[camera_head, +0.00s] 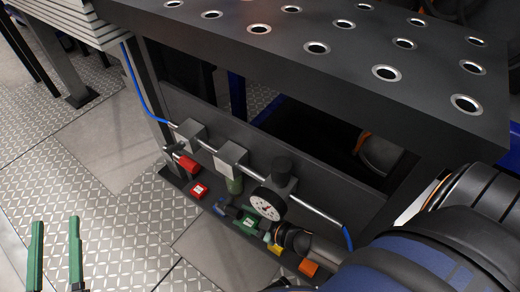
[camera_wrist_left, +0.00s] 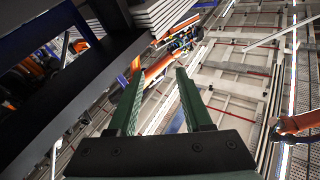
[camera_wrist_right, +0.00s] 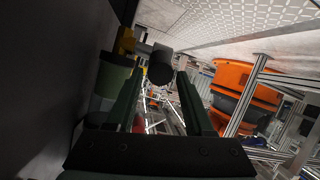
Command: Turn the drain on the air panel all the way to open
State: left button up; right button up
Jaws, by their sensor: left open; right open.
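The air panel (camera_head: 213,158) is a dark plate under the perforated table, with a grey pipe, block fittings, a green bowl (camera_head: 234,186) and a round white gauge (camera_head: 267,204). No drain can be clearly made out in the head view. My right gripper (camera_head: 230,212) is open, low in front of the panel, below the bowl and gauge. In the right wrist view, a pale green cylinder (camera_wrist_right: 113,78) stands left of the fingers, and a dark round-ended part (camera_wrist_right: 161,68) shows between the tips, apparently not gripped. My left gripper (camera_head: 56,220) is open and empty, far left of the panel.
The perforated table top (camera_head: 300,40) overhangs the panel. A red handle (camera_head: 187,162) and red tag (camera_head: 199,191) sit at the panel's left end. Blue hoses (camera_head: 140,85) run to the pipe. The floor at left is clear.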

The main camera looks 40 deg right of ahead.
pick_arm(q)
notch_tip(320, 180, down, 11)
jog(key=n+g+y+p, duration=0.1)
jog(key=n+g+y, duration=0.1)
jog(key=g, duration=0.2)
jog(key=shift+a+p, duration=0.25)
jog(key=shift+p, duration=0.05)
pick_arm(e)
jog(key=v, duration=0.6)
pick_arm(q)
jog(key=shift+r, duration=0.1)
pick_arm(e)
jog(key=shift+c, duration=0.2)
